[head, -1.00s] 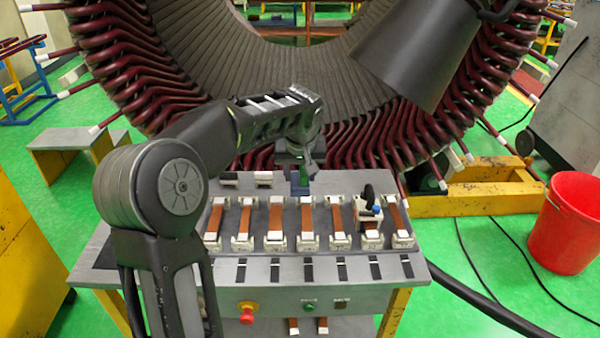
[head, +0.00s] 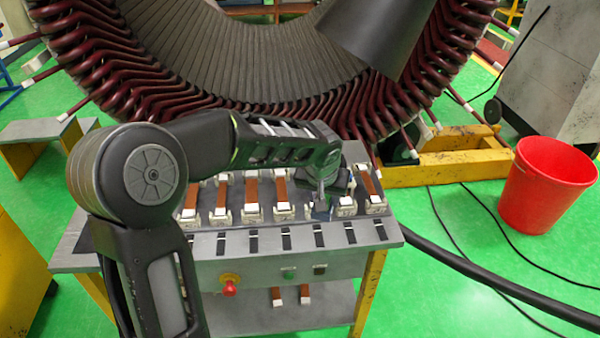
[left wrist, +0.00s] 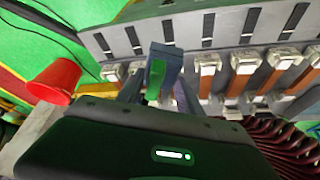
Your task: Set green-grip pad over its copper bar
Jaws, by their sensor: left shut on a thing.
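My left gripper (head: 326,192) is over the right half of the bench. It is shut on the green-grip pad (left wrist: 163,72), a blue-grey block with a bright green grip. In the head view only the pad's lower blue-grey part (head: 321,211) shows below the fingers. Several copper bars with white end blocks stand in a row, such as one left of the gripper (head: 282,190). The pad lines up with a bar it and the gripper largely hide. I cannot tell whether the pad touches it. My right gripper is not in view.
The grey bench (head: 265,241) has dark strips along its front. The large stator (head: 120,60) with dark red coils stands behind. A red bucket (head: 540,185) stands on the floor at right. Another copper bar (head: 369,182) stands close right of my gripper.

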